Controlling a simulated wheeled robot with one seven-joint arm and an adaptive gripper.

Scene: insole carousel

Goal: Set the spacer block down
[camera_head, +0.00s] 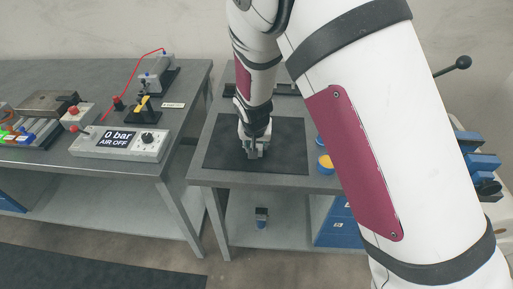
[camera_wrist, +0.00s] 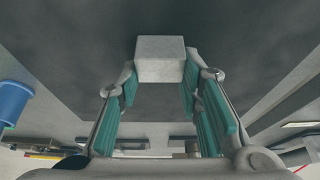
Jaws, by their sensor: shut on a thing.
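The spacer block (camera_wrist: 160,60) is a pale grey block between the teal finger pads in the wrist view. My gripper (camera_wrist: 159,82) is shut on it, and the block sticks out past the fingertips. In the head view my gripper (camera_head: 253,150) points down over the dark mat (camera_head: 222,157) on the middle table. The block is too small there to tell from the fingers. Whether its underside touches the mat cannot be told.
A blue cup with a yellow top (camera_head: 325,164) stands right of the mat. The left bench holds an air panel (camera_head: 118,144) reading "0 bar AIR OFF". My arm hides much of the right side. The mat around my gripper looks clear.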

